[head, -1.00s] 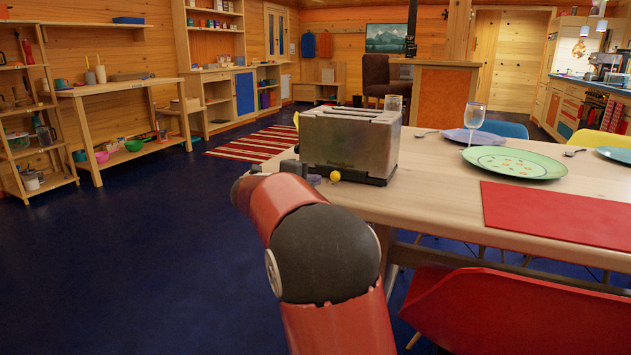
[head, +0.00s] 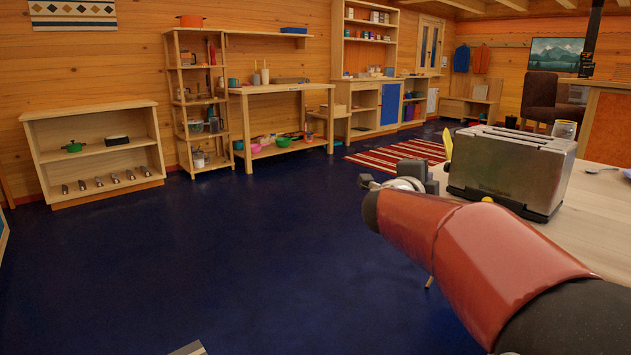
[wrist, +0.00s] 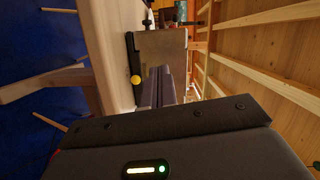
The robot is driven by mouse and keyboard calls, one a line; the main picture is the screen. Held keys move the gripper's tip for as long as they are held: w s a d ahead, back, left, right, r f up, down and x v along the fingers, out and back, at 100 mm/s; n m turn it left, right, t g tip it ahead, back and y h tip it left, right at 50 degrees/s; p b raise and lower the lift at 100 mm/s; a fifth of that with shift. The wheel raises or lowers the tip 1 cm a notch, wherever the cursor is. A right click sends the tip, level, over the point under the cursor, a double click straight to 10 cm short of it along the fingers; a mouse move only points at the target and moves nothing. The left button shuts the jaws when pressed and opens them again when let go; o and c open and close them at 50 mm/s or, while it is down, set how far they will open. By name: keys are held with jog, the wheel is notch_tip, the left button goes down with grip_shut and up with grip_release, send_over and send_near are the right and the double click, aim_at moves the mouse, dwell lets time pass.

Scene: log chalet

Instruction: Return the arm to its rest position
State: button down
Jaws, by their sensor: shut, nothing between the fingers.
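My red and black arm reaches in from the lower right of the head view. My gripper (head: 412,176) is at its far end, just left of the toaster and close to the table's edge. It is shut and empty; the arm partly hides it. In the wrist view its dark fingers (wrist: 155,88) point towards the toaster's end. The metal toaster (head: 510,168) stands upright on the wooden table (head: 597,222). It also shows in the wrist view (wrist: 160,45), with a yellow knob. I cannot tell whether the gripper touches it.
A glass (head: 564,129) stands behind the toaster. A low shelf (head: 97,157), a tall rack (head: 197,100) and a workbench (head: 285,90) line the far wall. A striped rug (head: 400,151) lies beyond the arm. The dark blue floor (head: 230,250) is clear on the left.

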jog(key=s+a+f+n+y, duration=0.4)
jog(key=s+a+n+y, duration=0.85)
jog(key=n, duration=0.45)
jog(key=s+d+f+n+g+h, duration=0.1)
jog(key=s+f+n+g, duration=0.2)
jog(key=s+f, duration=0.4)
jog(key=s+d+f+n+g+h, duration=0.1)
jog(key=s+f+n+g, duration=0.2)
jog(key=s, duration=1.2)
notch_tip(320, 180, down, 6)
jog(key=shift+d+r+n+g, duration=0.25)
jog(key=shift+d+n+g, duration=0.15)
jog(key=shift+g, duration=0.6)
